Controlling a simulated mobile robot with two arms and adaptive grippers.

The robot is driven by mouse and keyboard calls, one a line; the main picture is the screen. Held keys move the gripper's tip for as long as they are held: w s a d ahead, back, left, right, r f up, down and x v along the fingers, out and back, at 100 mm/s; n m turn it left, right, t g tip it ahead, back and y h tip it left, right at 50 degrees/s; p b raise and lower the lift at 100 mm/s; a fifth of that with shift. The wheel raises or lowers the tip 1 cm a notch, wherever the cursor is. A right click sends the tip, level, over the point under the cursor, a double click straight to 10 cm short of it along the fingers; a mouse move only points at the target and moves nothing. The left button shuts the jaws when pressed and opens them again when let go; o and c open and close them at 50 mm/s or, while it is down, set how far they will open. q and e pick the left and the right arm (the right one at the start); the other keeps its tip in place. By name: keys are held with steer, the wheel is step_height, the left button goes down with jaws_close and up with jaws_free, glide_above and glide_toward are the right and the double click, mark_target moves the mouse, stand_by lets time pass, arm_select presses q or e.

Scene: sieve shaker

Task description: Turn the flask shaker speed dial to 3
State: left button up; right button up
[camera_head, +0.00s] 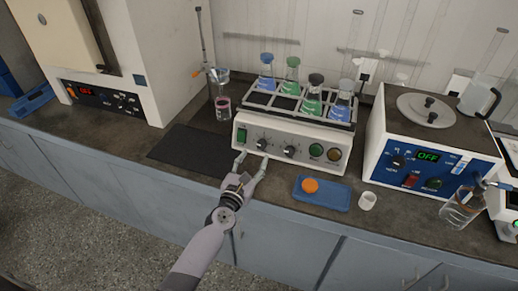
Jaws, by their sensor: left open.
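The flask shaker (318,154) is a white box on the bench in the head view, with a rack of flasks on top. Its front panel has a green switch at the left, two dark knobs, a green button and a yellowish button. The left knob (262,144) and the right knob (289,151) both have small markings, too small to read. My left gripper (252,160) is open and empty, just in front of and below the left knob. It looks apart from the knob, though the gap is hard to judge. My right gripper is not in view.
A blue tray (330,202) with an orange lid and a small white cup (368,201) stand to the right of the gripper. A dark mat (184,150) lies to the left. A white device reading OFF (432,140) stands to the right of the shaker.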

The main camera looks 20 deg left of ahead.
mark_target(261, 147)
arm_select(q)
steer(key=shift+w+d, duration=0.15)
steer(key=shift+w, duration=2.65)
steer(key=shift+c, duration=0.3)
jaws_close()
